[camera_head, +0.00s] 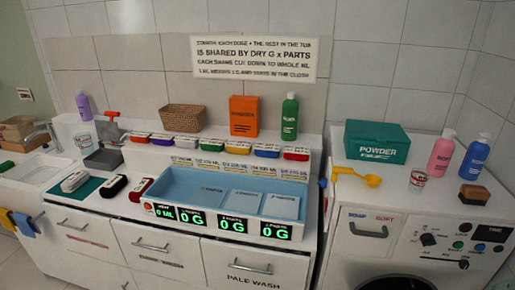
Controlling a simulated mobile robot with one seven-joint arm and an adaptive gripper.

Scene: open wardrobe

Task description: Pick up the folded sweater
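I see no thing that I can clearly make out as a folded sweater. The place in view is a laundry counter, not an open wardrobe. Three small rounded items lie at the counter's left front: a white and grey one (75,181) by a teal pad, a black one (108,187) and a red one (140,189). They are too small to tell what they are. My gripper is not in view.
A blue tray (184,180) with displays sits on the white counter. Behind it stand a wicker basket (183,118), orange box (244,115) and green bottle (289,117). Right, a washer top holds a green powder box (377,141), yellow scoop (358,177) and bottles (441,153).

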